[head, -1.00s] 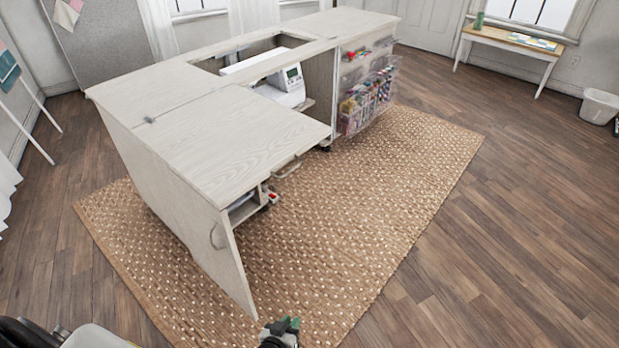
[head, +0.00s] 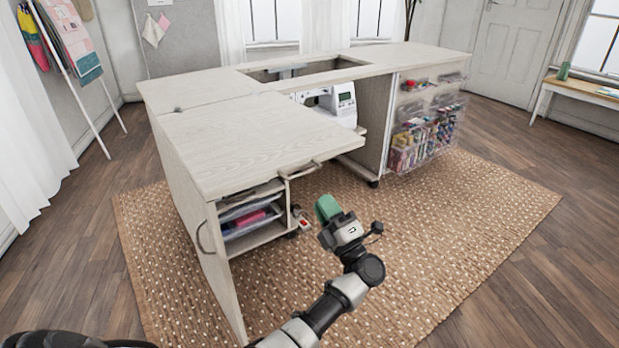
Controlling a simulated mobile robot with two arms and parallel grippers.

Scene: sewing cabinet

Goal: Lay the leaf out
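The sewing cabinet (head: 375,107) is pale wood, with a leaf (head: 250,143) spread out at its near side, looking about level. A bar handle (head: 303,171) is at the leaf's near right edge. An upright panel (head: 216,265) with a curved handle (head: 203,237) stands under the leaf's near left corner; I cannot tell whether they touch. My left gripper (head: 327,208), with green fingertips, is in front of and below the bar handle, apart from it in the picture. Its finger gap is not clear. My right gripper is not in view.
A white sewing machine (head: 332,103) sits in the cabinet behind the leaf. Shelves with trays (head: 250,217) show under the leaf. Clear bins (head: 428,135) hang on the right end. The woven rug (head: 460,215) is clear to the right.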

